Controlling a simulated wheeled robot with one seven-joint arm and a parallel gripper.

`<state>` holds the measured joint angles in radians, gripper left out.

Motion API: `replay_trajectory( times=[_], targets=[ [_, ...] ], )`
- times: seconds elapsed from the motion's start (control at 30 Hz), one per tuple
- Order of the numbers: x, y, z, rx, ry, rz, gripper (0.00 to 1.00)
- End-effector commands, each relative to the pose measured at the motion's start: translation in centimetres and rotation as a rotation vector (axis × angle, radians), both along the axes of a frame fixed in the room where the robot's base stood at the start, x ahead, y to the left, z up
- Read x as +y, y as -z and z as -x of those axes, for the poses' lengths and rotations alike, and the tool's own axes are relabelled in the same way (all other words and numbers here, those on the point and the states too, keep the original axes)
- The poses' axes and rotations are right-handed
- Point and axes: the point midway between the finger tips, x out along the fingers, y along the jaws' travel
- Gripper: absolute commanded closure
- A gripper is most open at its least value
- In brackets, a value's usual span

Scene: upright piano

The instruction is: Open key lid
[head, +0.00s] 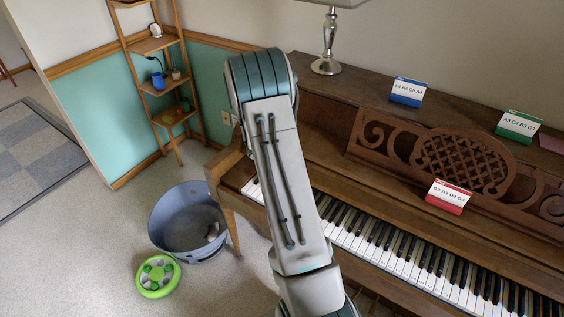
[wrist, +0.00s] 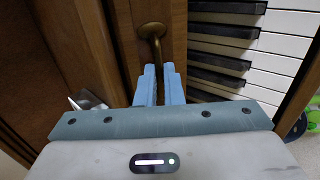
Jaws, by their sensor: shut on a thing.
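The upright piano (head: 330,110) stands at the right in the head view, its white and black keys (head: 420,262) uncovered along the part I see. In the wrist view, a brass knob (wrist: 151,30) is fixed to a brown wooden strip (wrist: 172,18), likely the key lid's edge, beside the keys (wrist: 270,48). My gripper (wrist: 160,70) has its two blue fingers close together, shut on the knob's curved stem. My arm hides the gripper and the left part of the keyboard in the head view.
A grey-blue tub (head: 165,240) and a green round toy (head: 158,277) are on the floor at left. A ladder shelf (head: 160,85) stands behind.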

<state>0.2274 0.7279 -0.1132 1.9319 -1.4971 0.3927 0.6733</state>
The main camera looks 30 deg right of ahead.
Motion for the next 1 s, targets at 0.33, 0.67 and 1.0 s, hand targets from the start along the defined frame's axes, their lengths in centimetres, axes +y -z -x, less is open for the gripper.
replay_trajectory(
  times=[0.33,0.67,1.0],
  targets=[
    [0.2,0.1,0.1,0.003,-0.001,-0.001,0.72],
    [1.3,-1.6,0.4,-0.002,-0.003,-0.001,0.72],
    [4.9,-7.0,2.1,-0.001,-0.003,-0.001,0.72]
  ],
)
